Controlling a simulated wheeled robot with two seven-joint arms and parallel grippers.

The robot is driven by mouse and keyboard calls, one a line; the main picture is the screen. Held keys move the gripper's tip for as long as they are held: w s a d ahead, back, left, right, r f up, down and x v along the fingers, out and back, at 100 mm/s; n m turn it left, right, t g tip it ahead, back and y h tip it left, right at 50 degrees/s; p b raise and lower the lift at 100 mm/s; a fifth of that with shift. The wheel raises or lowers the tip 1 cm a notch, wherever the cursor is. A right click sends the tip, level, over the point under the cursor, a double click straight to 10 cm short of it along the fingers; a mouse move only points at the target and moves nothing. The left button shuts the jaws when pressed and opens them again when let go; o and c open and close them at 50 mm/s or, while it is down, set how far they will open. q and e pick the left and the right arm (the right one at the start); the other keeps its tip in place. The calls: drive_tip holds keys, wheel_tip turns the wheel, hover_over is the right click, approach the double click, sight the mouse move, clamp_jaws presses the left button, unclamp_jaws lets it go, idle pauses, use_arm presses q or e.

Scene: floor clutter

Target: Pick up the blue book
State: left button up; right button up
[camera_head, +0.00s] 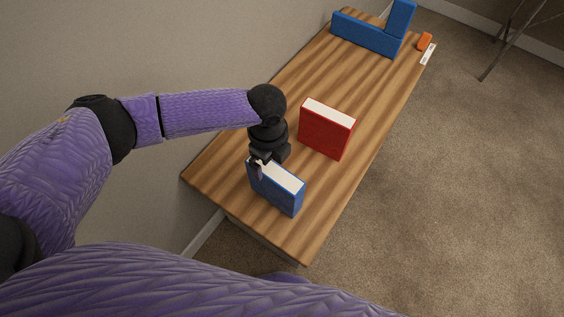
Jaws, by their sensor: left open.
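The blue book (277,194) stands upright on the wooden table near its front end, with its white pages facing up. My left gripper (259,168) is open at the book's far left top corner, with a finger in front of the cover there. I cannot tell whether the fingers touch the book. My left arm reaches in from the left above the table. My right gripper is not in view.
A red book (327,129) stands upright behind the blue one, with bare wood between them. A blue bookend-like stand (367,34), an orange object (424,41) and a small white item (428,54) are at the far end.

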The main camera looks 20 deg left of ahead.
sight(275, 172)
use_arm(q)
drive_tip(key=shift+w+f+b, duration=0.45)
drive_tip(key=shift+f+b, duration=0.05)
drive_tip(key=shift+f, duration=0.35)
wheel_tip(275, 172, down, 5)
drive_tip(key=shift+s+d+r+b, duration=0.1)
drive_tip(key=shift+r+b, duration=0.1)
drive_tip(key=shift+b, duration=1.05)
wheel_tip(275, 172, down, 3)
drive_tip(key=shift+d+f+b, duration=0.15)
drive_tip(key=shift+f+b, duration=0.05)
drive_tip(key=shift+b, duration=0.9)
drive_tip(key=shift+f, duration=0.3)
drive_tip(key=shift+r, duration=0.2)
drive_tip(key=c, duration=0.7)
clamp_jaws()
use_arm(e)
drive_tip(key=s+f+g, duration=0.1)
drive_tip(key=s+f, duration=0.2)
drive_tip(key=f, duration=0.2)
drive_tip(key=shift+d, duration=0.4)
